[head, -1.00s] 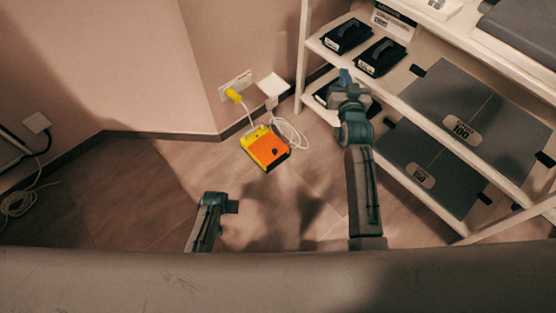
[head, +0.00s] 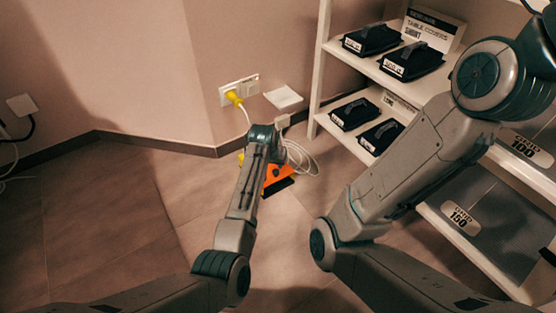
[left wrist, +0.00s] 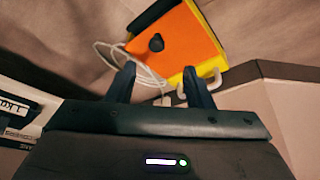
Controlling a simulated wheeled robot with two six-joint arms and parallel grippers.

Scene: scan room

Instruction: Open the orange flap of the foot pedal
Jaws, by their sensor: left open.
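The foot pedal lies on the floor by the wall; in the head view its orange flap (head: 278,178) shows beside my left forearm, which hides much of the rest. In the left wrist view the orange flap (left wrist: 178,48) appears to lie down over the yellow base (left wrist: 222,30), with a dark knob (left wrist: 156,43) on it. My left gripper (head: 262,132) is above the pedal; in the left wrist view its two fingers (left wrist: 160,82) are apart and empty, pointing at the pedal. I cannot tell contact. My right arm crosses the right side; its gripper is out of view.
A yellow plug (head: 234,97) sits in the wall socket. White cable (head: 300,158) loops on the floor beside the pedal and shows close to the left fingers.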

